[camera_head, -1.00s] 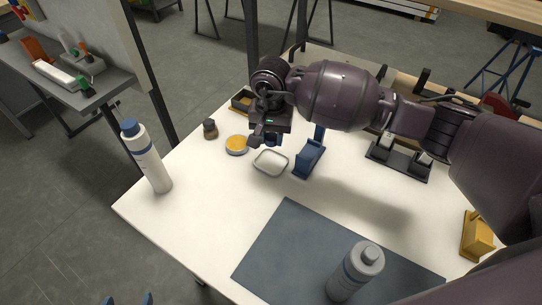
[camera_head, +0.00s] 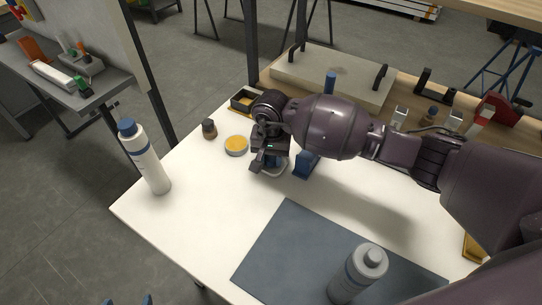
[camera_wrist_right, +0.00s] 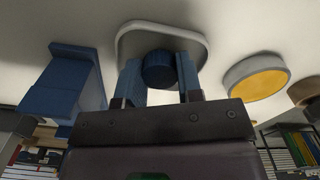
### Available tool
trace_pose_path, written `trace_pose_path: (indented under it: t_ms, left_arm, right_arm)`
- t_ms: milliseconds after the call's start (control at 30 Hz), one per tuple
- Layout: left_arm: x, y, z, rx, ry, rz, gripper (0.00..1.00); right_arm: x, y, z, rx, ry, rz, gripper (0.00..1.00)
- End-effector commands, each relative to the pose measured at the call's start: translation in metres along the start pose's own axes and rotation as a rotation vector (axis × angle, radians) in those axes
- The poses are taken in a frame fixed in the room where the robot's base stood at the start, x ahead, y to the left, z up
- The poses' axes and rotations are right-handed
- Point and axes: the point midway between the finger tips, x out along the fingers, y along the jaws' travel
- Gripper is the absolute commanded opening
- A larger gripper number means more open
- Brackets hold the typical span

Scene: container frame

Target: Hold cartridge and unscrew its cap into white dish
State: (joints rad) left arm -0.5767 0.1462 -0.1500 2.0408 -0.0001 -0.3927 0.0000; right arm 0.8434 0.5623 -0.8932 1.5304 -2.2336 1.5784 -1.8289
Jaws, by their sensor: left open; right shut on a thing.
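My right gripper (camera_head: 268,164) is low over the white dish (camera_head: 281,173), partly hiding it in the head view. It is shut on a round blue cap (camera_wrist_right: 158,69), seen between the blue fingers in the right wrist view, where the dish (camera_wrist_right: 128,32) lies just beyond the cap. Whether the cap touches the dish I cannot tell. A grey cartridge (camera_head: 358,271) with a blue band and a bare grey top stands upright on the dark mat. My left gripper (camera_head: 130,300) is open at the bottom edge; only its blue fingertips show, apart from the cartridge.
A blue stand (camera_head: 306,164) is close beside the right gripper. A shallow round container with yellow contents (camera_head: 236,145) and a small dark bottle (camera_head: 209,129) stand left of it. A white bottle with blue cap (camera_head: 148,162) is near the left edge. The dark mat (camera_head: 285,245) is mostly clear.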

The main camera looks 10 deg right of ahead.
Motion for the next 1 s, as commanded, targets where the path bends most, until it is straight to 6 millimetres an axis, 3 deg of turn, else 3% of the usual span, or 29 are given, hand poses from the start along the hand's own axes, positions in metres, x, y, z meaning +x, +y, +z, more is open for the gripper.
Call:
trace_pose_path:
  t_ms: [133, 167, 233, 500, 667, 1000]
  left_arm:
    - [0.001, 0.001, 0.004, 0.000, -0.005, 0.001, 0.82]
    - [0.001, 0.000, 0.003, 0.000, -0.004, 0.001, 0.82]
    - [0.001, 0.000, 0.002, 0.000, -0.003, 0.001, 0.82]
    - [0.001, 0.000, 0.001, 0.000, -0.001, 0.001, 0.82]
    - [0.000, 0.000, -0.003, 0.000, 0.005, 0.000, 0.82]
    - [-0.002, -0.001, -0.007, 0.000, 0.009, -0.001, 0.82]
  right_arm:
    - [0.005, 0.000, 0.000, 0.000, -0.001, 0.001, 0.05]
    - [0.004, 0.000, 0.000, 0.000, 0.000, 0.000, 0.36]
    - [0.003, 0.000, 0.000, 0.000, 0.000, 0.000, 0.44]
    - [0.003, 0.000, 0.000, 0.000, 0.000, 0.000, 0.44]
    - [-0.008, 0.000, -0.001, 0.000, 0.003, -0.001, 0.44]
    - [-0.071, 0.000, -0.001, -0.001, 0.005, -0.001, 0.44]
